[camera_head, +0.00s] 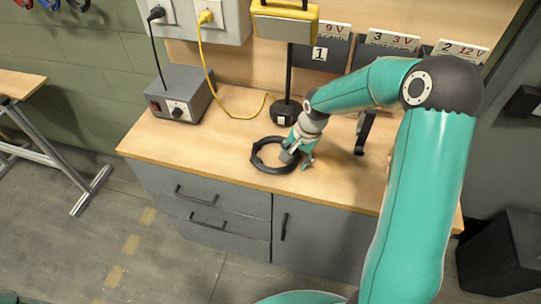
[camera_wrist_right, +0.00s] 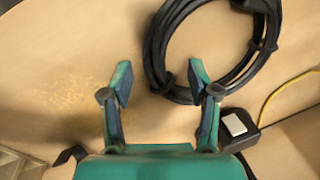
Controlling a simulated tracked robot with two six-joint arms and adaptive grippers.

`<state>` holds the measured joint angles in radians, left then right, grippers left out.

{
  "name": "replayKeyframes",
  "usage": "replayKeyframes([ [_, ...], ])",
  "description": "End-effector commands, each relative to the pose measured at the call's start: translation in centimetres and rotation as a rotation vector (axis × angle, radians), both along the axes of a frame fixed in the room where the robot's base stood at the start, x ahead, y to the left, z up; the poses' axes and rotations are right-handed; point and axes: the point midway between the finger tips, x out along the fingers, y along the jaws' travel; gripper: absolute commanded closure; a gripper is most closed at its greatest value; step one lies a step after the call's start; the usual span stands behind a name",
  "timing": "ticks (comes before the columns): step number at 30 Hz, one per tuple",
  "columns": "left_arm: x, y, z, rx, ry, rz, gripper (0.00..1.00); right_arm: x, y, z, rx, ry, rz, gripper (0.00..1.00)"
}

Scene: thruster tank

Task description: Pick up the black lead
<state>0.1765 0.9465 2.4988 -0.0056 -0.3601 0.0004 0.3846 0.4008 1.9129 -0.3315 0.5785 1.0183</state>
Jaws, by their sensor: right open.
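The black lead (camera_head: 259,162) lies coiled in a ring on the wooden workbench. The coil also shows in the right wrist view (camera_wrist_right: 154,62), at the upper middle and right. My right gripper (camera_head: 299,157) is over the right side of the coil in the head view and hides part of it. My left gripper is not in view.
A grey box (camera_head: 181,93) with a knob stands left on the workbench (camera_head: 150,137). A lamp-like stand with a black base (camera_head: 286,109) is behind the coil. A yellow cable (camera_head: 236,116) runs near it. A black holder (camera_head: 363,133) stands right. The bench front left is clear.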

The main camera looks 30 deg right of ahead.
Motion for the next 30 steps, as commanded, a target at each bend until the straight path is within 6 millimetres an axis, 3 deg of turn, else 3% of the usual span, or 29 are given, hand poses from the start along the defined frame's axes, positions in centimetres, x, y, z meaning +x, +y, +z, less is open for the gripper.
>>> replayKeyframes([
  [4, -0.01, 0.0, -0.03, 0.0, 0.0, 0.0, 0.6, 0.0, 0.01, -0.02, 0.0, 0.0, 0.0, 0.4],
  [15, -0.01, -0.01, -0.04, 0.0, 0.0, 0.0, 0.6, 0.01, 0.05, -0.03, -0.001, 0.001, 0.001, 1.0],
  [30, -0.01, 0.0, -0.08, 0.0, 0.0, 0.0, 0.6, 0.06, 0.05, 0.28, 0.0, 0.0, 0.001, 1.0],
])
